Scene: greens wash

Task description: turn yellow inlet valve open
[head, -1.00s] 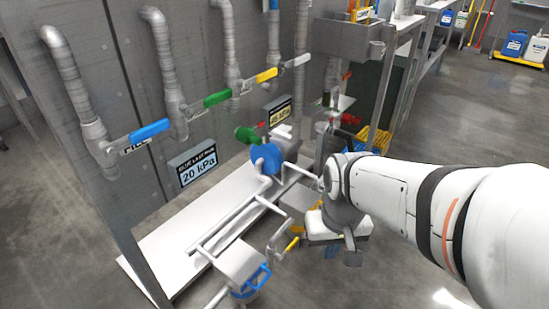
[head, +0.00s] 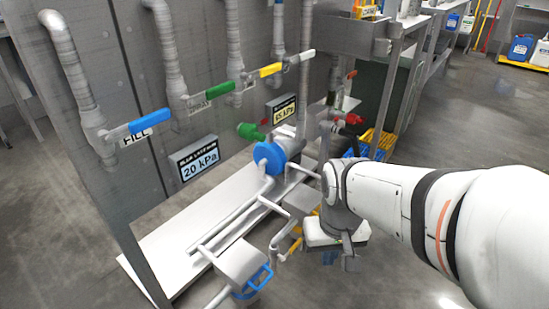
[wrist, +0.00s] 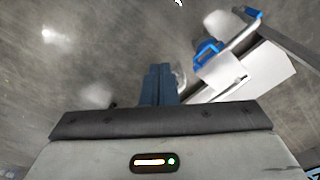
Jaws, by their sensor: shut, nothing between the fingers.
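A small yellow handle (head: 296,244) shows low on the floor-level pipework in the head view, left of my wrist and partly hidden. Another yellow lever (head: 270,70) sits on the wall pipes, between a green and a grey one, and lies roughly along the row. My gripper hangs low beside the pipework, with its fingers not clear in the head view. In the wrist view my gripper (wrist: 158,82) has its dark blue fingers together with nothing between them, above bare floor. The low yellow handle cannot be made out in the wrist view.
A blue-handled valve (head: 258,280) stands left of my arm; its blue handle also shows in the wrist view (wrist: 207,47). A large blue round part (head: 268,156) and a 20 kPa display (head: 196,157) stand behind. A white base board (head: 170,243) lies below. Floor at right is open.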

